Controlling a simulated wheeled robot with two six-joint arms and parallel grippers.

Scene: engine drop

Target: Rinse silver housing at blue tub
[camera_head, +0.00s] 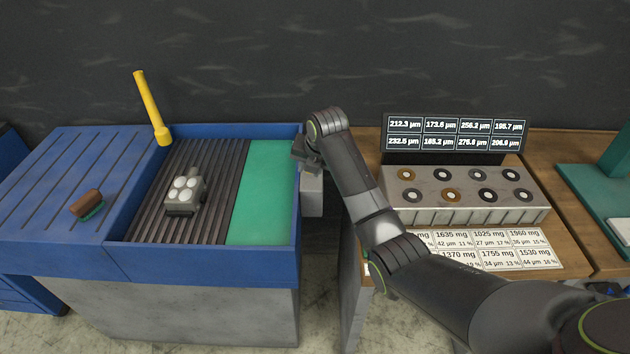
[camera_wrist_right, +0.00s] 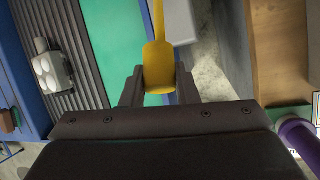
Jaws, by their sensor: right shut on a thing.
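The silver housing (camera_head: 182,193) rests on the dark ribbed floor of the blue tub (camera_head: 200,262), with pale round tops showing. It also shows at the left of the right wrist view (camera_wrist_right: 50,72). My right gripper (camera_head: 305,155) is at the tub's right edge, away from the housing. In the right wrist view its fingers (camera_wrist_right: 160,90) are shut on a yellow handle (camera_wrist_right: 160,62), beside a grey box (camera_head: 313,190). The head view hides this handle behind the gripper. My left gripper is in neither view.
A yellow spout (camera_head: 152,108) stands at the tub's back left. A brown brush (camera_head: 87,203) lies on the blue ledge. A green panel (camera_head: 265,190) covers the tub's right part. A tray of rings (camera_head: 460,195) sits on the wooden bench at right.

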